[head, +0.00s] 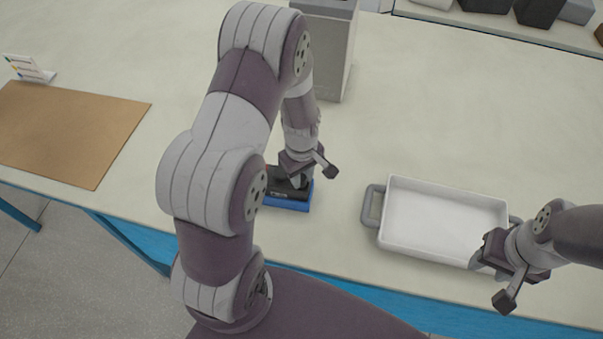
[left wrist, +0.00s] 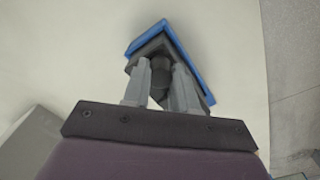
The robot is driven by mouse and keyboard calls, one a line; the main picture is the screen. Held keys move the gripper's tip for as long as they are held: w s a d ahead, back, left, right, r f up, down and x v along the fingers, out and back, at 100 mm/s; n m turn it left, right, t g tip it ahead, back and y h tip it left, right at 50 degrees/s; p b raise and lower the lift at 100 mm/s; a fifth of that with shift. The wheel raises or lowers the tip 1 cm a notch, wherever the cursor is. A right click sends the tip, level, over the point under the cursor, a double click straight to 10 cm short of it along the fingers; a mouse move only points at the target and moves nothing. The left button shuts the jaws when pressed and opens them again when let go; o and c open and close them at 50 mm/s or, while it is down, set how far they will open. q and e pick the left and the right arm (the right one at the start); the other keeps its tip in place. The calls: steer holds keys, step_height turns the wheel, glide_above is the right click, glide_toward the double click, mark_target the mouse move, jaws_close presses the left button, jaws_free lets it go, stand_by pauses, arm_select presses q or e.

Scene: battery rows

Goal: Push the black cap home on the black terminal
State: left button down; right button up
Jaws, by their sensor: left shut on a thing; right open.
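A dark battery (head: 278,193) sits on a blue base (head: 290,206) near the table's front edge. Both also show in the left wrist view, the battery (left wrist: 152,44) below the fingers and the blue base (left wrist: 187,52) around its edge. My left gripper (head: 299,181) is over the battery, pointing down. In the left wrist view its fingers (left wrist: 160,88) are shut on a dark round piece, the black cap (left wrist: 160,68). The black terminal is hidden under the cap and fingers, so I cannot tell how far the cap sits on it. My right gripper (head: 484,258) is open and empty by the white tray's right end.
A white tray (head: 440,186) with grey handles stands right of the battery. A brown mat (head: 70,130) and a small card stand (head: 28,69) are at the left. A grey box (head: 335,50) stands behind my left arm. Dark and grey blocks (head: 540,10) line the back right.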

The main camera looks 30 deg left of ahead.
arm_select(q)
steer(key=shift+f, duration=0.1)
steer(key=shift+c, duration=1.7)
jaws_free()
step_height(320, 180, up, 7)
steer(key=p, duration=0.6)
